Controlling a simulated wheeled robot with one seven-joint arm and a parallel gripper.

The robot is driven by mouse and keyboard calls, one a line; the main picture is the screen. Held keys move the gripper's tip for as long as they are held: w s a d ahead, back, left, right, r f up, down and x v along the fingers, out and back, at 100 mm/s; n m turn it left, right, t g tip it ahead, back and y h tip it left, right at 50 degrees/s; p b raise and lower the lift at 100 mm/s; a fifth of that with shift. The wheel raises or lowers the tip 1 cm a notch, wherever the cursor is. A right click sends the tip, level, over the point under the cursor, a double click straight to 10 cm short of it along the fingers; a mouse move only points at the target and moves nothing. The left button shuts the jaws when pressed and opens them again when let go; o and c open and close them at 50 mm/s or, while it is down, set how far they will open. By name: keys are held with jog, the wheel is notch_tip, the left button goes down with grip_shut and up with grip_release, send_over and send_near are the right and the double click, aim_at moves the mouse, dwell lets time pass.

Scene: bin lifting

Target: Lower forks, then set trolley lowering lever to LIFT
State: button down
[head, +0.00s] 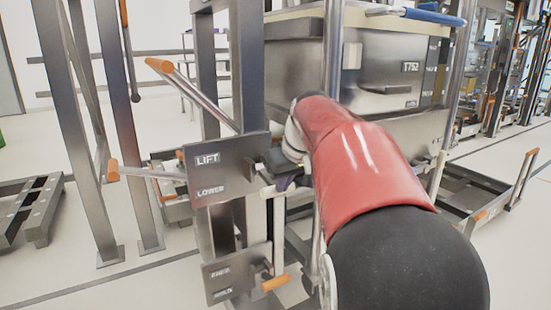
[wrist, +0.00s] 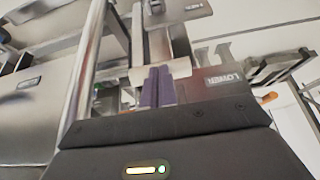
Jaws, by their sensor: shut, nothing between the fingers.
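A dark grey plate (head: 228,168) marked LIFT above and LOWER below stands left of my arm in the head view. A rod lever with an orange tip (head: 112,170) sticks out to its left, roughly level between the two words; its exact setting is unclear. Another rod with an orange tip (head: 160,65) slopes down toward the plate's top. My gripper (head: 284,180) is at the plate's right edge, partly hidden by my arm. In the wrist view its purple fingers (wrist: 157,88) are together and empty, beside the plate's LOWER label (wrist: 222,79). I cannot make out the forks.
A lower plate (head: 232,274) with an orange-tipped handle (head: 275,283) is below the first. A metal bin (head: 385,75) labelled T752 stands behind my arm. Steel uprights (head: 75,120) and a low pallet frame (head: 30,205) are at left. Floor at lower left is clear.

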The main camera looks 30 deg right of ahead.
jog(key=shift+f+b, duration=0.8)
jog(key=shift+f, duration=1.25)
